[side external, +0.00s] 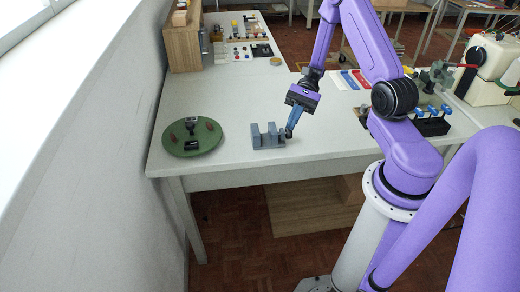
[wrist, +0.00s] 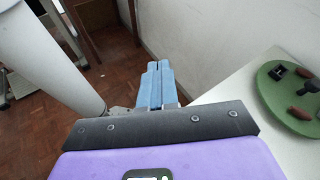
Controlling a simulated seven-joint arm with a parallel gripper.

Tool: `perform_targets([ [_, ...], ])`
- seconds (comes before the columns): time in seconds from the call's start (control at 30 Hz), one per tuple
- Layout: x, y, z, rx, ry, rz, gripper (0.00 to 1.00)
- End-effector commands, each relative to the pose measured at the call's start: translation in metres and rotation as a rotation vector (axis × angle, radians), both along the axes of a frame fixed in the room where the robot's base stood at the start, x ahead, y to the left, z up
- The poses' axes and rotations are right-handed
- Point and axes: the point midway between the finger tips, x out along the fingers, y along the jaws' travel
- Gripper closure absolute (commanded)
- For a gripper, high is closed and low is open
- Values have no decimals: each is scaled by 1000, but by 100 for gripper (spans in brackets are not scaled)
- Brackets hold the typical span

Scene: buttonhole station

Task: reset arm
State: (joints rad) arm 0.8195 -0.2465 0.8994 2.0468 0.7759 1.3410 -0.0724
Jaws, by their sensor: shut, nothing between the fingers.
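My gripper (side external: 290,131) has blue fingers pointing down beside the right end of a grey notched block (side external: 262,142) on the white table. I cannot tell whether the fingertips touch the block. In the wrist view, the two blue fingers (wrist: 158,66) lie side by side, shut with nothing between them. The grey block is not visible in the wrist view.
A round green board (side external: 172,147) with brown pieces and dark parts lies left of the block; it also shows in the wrist view (wrist: 269,94). A wooden box (side external: 183,45) stands at the back left. Red, blue and white strips (side external: 349,80) lie behind my arm.

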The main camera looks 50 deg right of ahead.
Motion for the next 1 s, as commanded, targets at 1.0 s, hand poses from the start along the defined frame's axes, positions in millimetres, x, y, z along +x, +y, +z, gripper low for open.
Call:
perform_targets([
  [1.0, -126, 127, 96, -439, -937, 1573, 100],
])
